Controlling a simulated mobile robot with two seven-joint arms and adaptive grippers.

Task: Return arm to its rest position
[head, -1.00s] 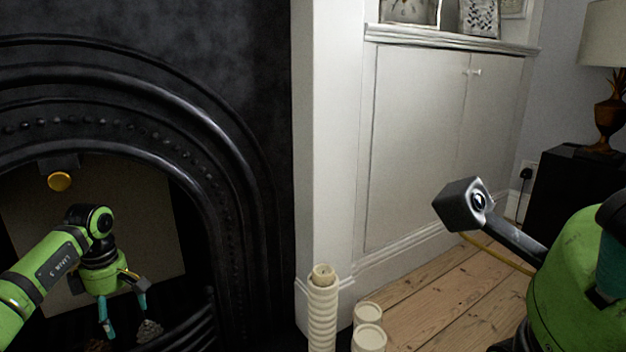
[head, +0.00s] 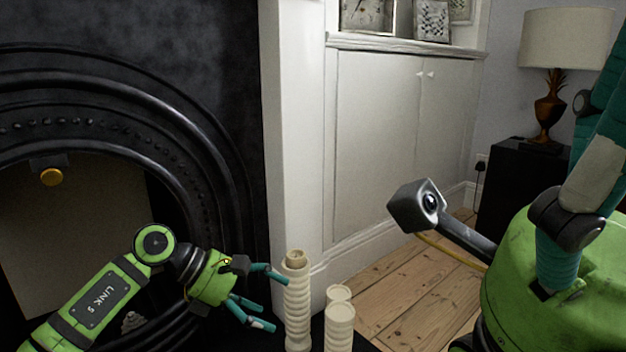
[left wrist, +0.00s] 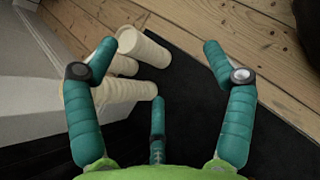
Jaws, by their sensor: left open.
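My left arm comes in from the lower left in the head view, in front of the fireplace. Its green gripper (head: 272,300) has teal fingers spread open and pointing right, with nothing held. In the head view the fingertips are close to a tall ribbed cream candle (head: 298,312); I cannot tell whether they touch it. In the left wrist view the open fingers (left wrist: 158,72) spread over a dark hearth, with the cream candles between and beyond the left ones.
Two shorter cream candles (head: 339,293) (head: 340,328) stand right of the tall one. The black fireplace (head: 130,60) is at left, a white cupboard (head: 375,140) behind. A black cabinet (head: 510,190) bears a lamp (head: 565,40). Bare floorboards (head: 400,285) lie open between.

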